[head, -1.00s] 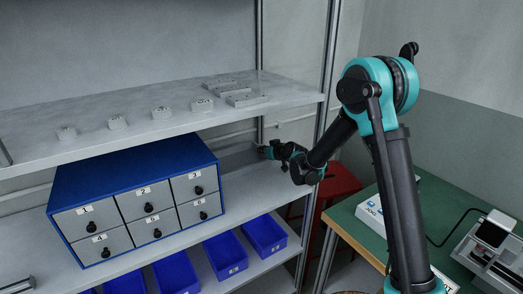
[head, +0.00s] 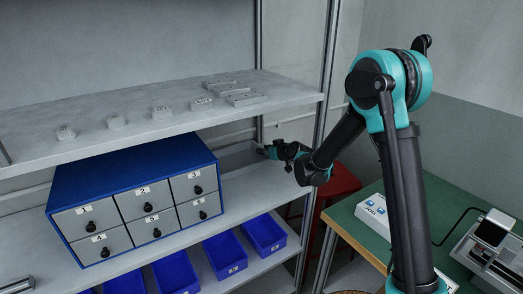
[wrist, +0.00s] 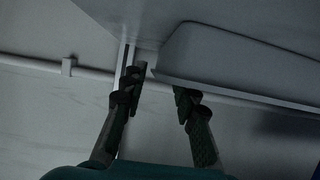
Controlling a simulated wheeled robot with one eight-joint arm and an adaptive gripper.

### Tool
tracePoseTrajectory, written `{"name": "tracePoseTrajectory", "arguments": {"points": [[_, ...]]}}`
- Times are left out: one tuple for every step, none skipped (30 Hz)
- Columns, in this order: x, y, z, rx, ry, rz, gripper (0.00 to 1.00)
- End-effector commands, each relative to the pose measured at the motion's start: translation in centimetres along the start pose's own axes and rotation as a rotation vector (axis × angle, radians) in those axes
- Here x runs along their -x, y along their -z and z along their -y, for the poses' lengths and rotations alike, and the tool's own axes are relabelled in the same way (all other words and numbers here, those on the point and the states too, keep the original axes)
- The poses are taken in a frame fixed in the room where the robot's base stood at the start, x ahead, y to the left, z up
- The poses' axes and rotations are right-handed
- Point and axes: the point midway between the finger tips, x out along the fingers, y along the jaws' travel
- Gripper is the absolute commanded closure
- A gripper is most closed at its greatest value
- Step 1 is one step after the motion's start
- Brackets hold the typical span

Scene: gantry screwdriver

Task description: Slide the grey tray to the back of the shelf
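My gripper (head: 268,151) reaches over the middle shelf (head: 262,182), right of the blue drawer cabinet. In the wrist view my gripper (wrist: 158,90) has its two dark fingers apart, with nothing clearly held between them. A pale grey, round-cornered body, which looks like the grey tray (wrist: 235,58), fills the upper right of the wrist view. Its near corner lies just beyond the fingertips; I cannot tell whether they touch it. In the head view a grey low shape, perhaps the same tray (head: 240,156), shows between the cabinet and my gripper, its back part hidden by the cabinet.
The blue cabinet (head: 130,175) with numbered grey drawers stands left of my gripper. The upper shelf (head: 200,122) above carries several small grey blocks. Blue bins (head: 228,255) sit below. A metal post (head: 322,130), a red stool (head: 342,182) and a green table (head: 440,205) are at right.

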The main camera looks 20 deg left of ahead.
Motion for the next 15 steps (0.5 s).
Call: {"name": "tracePoseTrajectory", "arguments": {"points": [[1.1,0.0,-0.1,-0.001,-0.001,0.0,0.71],[1.8,0.0,-0.1,-0.001,-0.001,0.0,0.71],[2.6,0.0,-0.1,-0.001,-0.001,0.0,0.71],[3.2,0.0,-0.1,-0.001,-0.002,0.0,0.71],[3.8,0.0,-0.1,-0.001,-0.002,0.0,0.71],[4.6,0.0,-0.1,-0.001,-0.002,0.0,0.71],[5.1,0.0,-0.1,-0.001,-0.002,0.0,0.71],[5.6,0.0,-0.1,-0.001,-0.002,0.0,0.71],[6.3,0.0,-0.1,-0.001,-0.002,-0.001,0.71],[6.7,0.0,-0.1,-0.001,-0.001,-0.001,0.71],[7.1,0.0,-0.1,-0.001,-0.001,-0.001,0.71],[7.6,0.0,-0.1,-0.001,-0.001,0.0,0.71],[7.9,0.0,-0.1,-0.001,-0.001,0.0,0.71],[8.2,0.0,-0.1,-0.001,-0.002,0.0,0.71],[8.5,0.0,-0.1,0.0,-0.002,0.0,0.71]]}}
